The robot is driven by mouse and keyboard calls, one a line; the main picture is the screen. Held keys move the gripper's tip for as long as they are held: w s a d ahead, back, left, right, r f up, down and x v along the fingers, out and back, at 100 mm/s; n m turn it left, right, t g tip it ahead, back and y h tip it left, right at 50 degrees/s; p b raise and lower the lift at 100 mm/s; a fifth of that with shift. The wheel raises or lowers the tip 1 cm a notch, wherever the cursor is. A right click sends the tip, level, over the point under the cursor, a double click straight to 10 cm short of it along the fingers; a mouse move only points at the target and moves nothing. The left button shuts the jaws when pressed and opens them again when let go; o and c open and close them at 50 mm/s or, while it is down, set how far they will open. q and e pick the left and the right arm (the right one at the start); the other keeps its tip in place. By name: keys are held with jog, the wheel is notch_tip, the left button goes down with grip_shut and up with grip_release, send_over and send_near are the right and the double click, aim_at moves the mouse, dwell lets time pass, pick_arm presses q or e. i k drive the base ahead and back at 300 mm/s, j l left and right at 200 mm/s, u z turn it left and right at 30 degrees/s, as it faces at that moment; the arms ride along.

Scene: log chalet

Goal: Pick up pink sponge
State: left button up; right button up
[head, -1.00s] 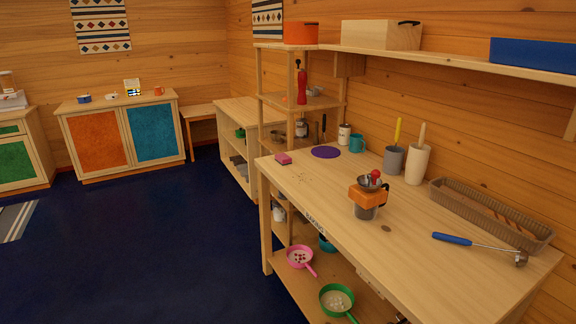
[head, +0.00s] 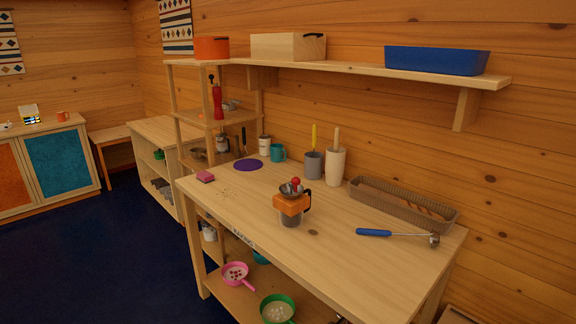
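The pink sponge (head: 205,177) lies flat on the wooden worktop (head: 345,270), close to its far left corner. It is a small block, pink on top with a darker side. A few brown crumbs lie on the wood just in front of it. Nothing covers or touches the sponge. Neither of my grippers shows in the head view.
Near the sponge are a purple round mat (head: 248,165) and a teal mug (head: 278,153). A shelf (head: 350,70) overhangs the back. Dark blue floor (head: 90,250) is clear at left.

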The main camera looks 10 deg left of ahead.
aim_at(204, 176)
jog(key=i+j+z, duration=0.15)
jog(key=j+z, duration=0.15)
jog(key=i+j+z, duration=0.25)
jog(key=j+z, duration=0.3)
jog(key=i+j+z, duration=0.15)
jog(key=j, duration=0.75)
jog(key=i+j+z, duration=0.1)
jog(key=j, duration=0.8)
jog(key=i+j+z, duration=0.15)
jog(key=j, duration=0.75)
jog(key=k, duration=0.05)
